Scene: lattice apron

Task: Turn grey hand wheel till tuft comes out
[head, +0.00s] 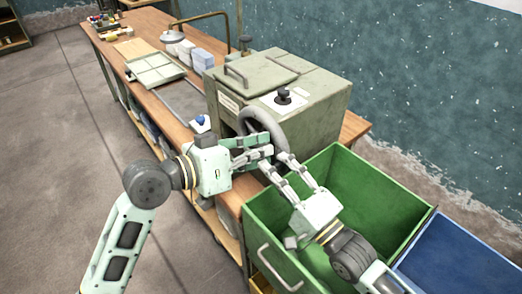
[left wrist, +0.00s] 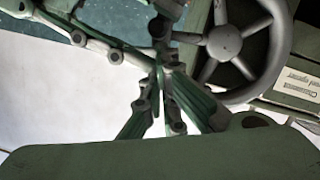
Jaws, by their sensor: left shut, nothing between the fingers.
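The grey hand wheel (head: 246,116) is on the front of a grey-green machine (head: 310,108); its lower part is partly hidden behind my grippers. In the left wrist view the wheel's hub and spokes (left wrist: 224,42) show at upper right. My left gripper (head: 270,150) is shut and empty in front of the wheel; its fingers (left wrist: 162,62) meet just left of the hub in the wrist view, and I cannot tell whether they touch the wheel. My right gripper (head: 274,161) is open, its two fingers apart, beside the left fingertips at the wheel's lower right. No tuft is visible.
A green bin (head: 390,185) stands right of the machine under my right arm, with a blue bin (head: 460,258) beside it. Open floor lies left.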

